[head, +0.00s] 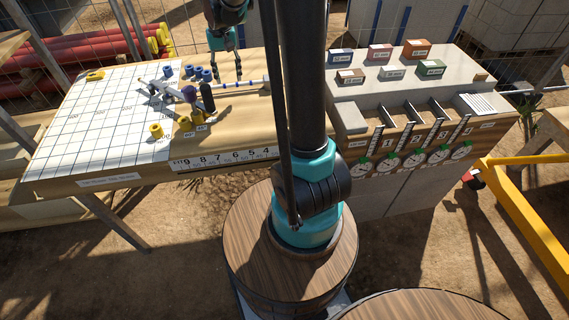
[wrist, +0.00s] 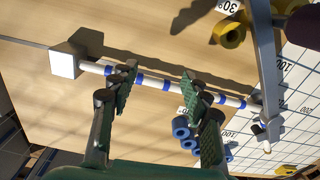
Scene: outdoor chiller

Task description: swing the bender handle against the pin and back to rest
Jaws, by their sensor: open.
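The bender (head: 168,90) stands on the left bench at the edge of the white grid, with pale grey arms and a dark purple-blue round part (head: 189,93). A grey bar, seemingly its handle (wrist: 267,60), crosses the right of the wrist view. Which part is the pin, I cannot tell. A white rod with blue bands (wrist: 150,82) runs from a pale block (wrist: 64,63) to the bender. My gripper (head: 226,72) is open above the bench, right of the bender. In the wrist view its green fingers (wrist: 158,88) are spread over the rod, away from the grey bar.
Blue rings (head: 198,72) stand behind the bender; yellow rings (head: 184,123) and a black upright cylinder (head: 207,97) are near it. A numbered scale (head: 225,158) lines the front edge. Small labelled boxes (head: 380,53) and gauges (head: 412,160) are on the right counter.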

